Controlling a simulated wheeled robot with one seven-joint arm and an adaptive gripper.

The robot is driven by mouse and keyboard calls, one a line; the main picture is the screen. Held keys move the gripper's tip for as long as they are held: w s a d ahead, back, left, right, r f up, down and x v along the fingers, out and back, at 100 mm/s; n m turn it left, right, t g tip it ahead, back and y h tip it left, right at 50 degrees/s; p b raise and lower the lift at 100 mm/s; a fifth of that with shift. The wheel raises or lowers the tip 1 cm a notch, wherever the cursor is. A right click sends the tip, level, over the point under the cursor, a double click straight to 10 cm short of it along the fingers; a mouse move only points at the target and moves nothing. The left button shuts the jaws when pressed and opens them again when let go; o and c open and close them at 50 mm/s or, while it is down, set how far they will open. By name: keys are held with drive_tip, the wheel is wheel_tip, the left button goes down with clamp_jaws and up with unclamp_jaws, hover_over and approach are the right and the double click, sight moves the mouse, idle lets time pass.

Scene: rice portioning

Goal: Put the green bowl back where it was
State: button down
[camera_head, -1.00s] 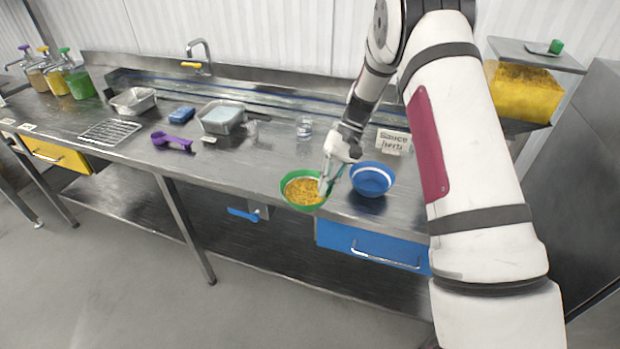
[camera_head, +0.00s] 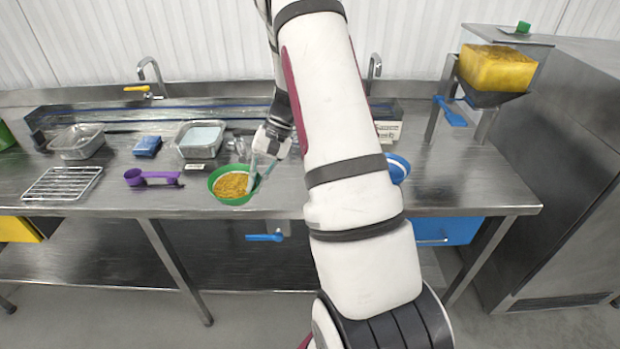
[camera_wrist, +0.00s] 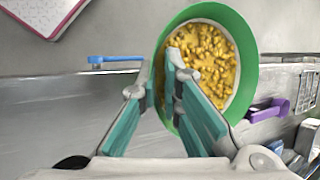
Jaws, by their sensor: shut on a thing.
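The green bowl (camera_head: 214,186), full of yellow-orange grains, is at the counter's front edge, left of my arm. In the wrist view the bowl (camera_wrist: 248,72) is large and close, and its far side reaches past the edge. My gripper (camera_head: 255,178) is shut on the bowl's near rim, with one finger inside over the grains and one outside. The wrist view shows the teal fingers (camera_wrist: 164,80) at the rim. I cannot tell whether the bowl touches the counter.
A purple scoop (camera_head: 155,178) lies just left of the bowl. A blue bowl (camera_head: 399,168) is partly hidden behind my arm. A dispenser (camera_head: 496,70) stands right.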

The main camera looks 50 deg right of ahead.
drive_tip(key=s+d+m+t, duration=0.1)
drive_tip(key=s+d+m, duration=0.1)
drive_tip(key=s+d, duration=0.1)
drive_tip(key=s+d+m+t+h, duration=0.1)
drive_tip(key=s+d+m, duration=0.1)
drive_tip(key=s+d, duration=0.1)
drive_tip(key=s+d+m+t+b, duration=0.1)
drive_tip(key=s+d+m, duration=0.1)
drive_tip(key=s+d, duration=0.1)
drive_tip(key=shift+s+d+r, duration=0.2)
drive_tip(key=shift+s+d, duration=0.2)
drive_tip(key=shift+d, duration=0.35)
drive_tip(key=s+d+m+t+h+b, duration=0.1)
drive_tip(key=s+d+m+h, duration=0.2)
drive_tip(key=s, duration=0.4)
drive_tip(key=s+d+m+t+h, duration=0.1)
drive_tip(key=s+d+m, duration=0.2)
drive_tip(key=s+m, duration=0.3)
drive_tip(key=shift+n, duration=0.4)
drive_tip(key=w, duration=0.4)
drive_tip(key=w+d+f+p, duration=0.1)
drive_tip(key=w, duration=0.4)
drive_tip(key=w+p, duration=0.1)
drive_tip(key=w, duration=0.4)
drive_tip(key=shift+d+f, duration=0.25)
drive_tip(key=shift+d, duration=0.1)
drive_tip(key=shift+w+f, duration=0.1)
drive_tip(key=shift+f+p, duration=0.35)
drive_tip(key=shift+f, duration=1.3)
drive_tip(key=shift+f, duration=0.15)
